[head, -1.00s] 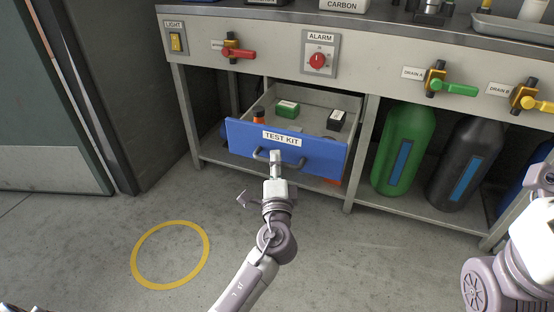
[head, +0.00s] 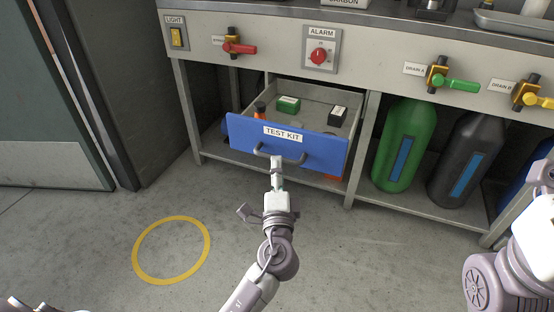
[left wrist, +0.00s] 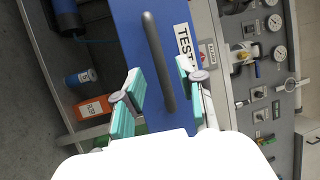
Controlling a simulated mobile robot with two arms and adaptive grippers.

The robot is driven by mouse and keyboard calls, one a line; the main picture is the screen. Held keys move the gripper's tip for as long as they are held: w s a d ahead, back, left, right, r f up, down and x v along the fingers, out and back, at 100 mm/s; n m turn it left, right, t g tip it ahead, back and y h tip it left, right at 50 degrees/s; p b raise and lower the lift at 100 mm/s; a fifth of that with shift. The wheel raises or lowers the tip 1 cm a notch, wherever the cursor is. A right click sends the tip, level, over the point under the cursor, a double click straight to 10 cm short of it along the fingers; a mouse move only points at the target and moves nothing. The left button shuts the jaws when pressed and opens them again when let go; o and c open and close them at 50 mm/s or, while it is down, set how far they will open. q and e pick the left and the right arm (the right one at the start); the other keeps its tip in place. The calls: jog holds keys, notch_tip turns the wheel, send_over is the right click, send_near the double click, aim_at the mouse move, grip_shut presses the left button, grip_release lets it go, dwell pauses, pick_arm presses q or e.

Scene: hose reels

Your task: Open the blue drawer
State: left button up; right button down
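The blue drawer (head: 240,133), labelled TEST KIT, stands pulled out from under the bench, and its inside shows. Its dark bar handle (head: 283,158) crosses the front; the handle also shows in the left wrist view (left wrist: 157,60). My left gripper (head: 277,164) is just in front of the handle. In the left wrist view its teal-padded fingers (left wrist: 158,92) are spread apart with the handle running between them in the picture, not clamped. A green box (head: 287,104) and a black box (head: 337,117) sit inside the drawer. My right arm shows at the right edge; its gripper does not.
A green cylinder (head: 405,146) and a dark cylinder (head: 467,160) stand on the lower shelf to the right. Valves and a red alarm knob (head: 318,57) are on the panel above. Open floor with a yellow ring (head: 172,277) lies front left.

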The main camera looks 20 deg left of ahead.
pick_arm(q)
jog(key=v, duration=0.8)
